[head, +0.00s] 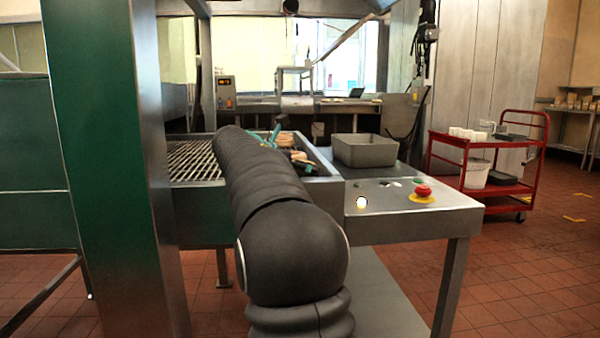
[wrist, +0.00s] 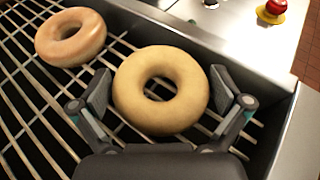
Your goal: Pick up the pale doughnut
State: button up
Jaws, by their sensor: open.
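The pale doughnut (wrist: 128,100) lies flat on the wire conveyor (wrist: 30,125) in the wrist view, close to the metal side wall. Its surface is matte tan. My gripper (wrist: 160,92) is open, with one finger on each side of this doughnut; I cannot tell whether the fingers touch it. A second, shinier glazed doughnut (wrist: 70,36) lies on the wires at the upper left. In the head view my gripper (head: 269,138) is small and partly hidden by my arm, over the conveyor beside doughnuts (head: 284,140).
A grey bin (head: 365,150) stands on the steel table right of the conveyor. A control panel with a red emergency button (head: 423,190) is at the table's near end. A red cart (head: 480,160) stands further right. The conveyor's side wall (wrist: 205,55) is near my gripper.

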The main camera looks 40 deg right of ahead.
jog(key=c, duration=0.8)
jog(key=shift+r, duration=0.1)
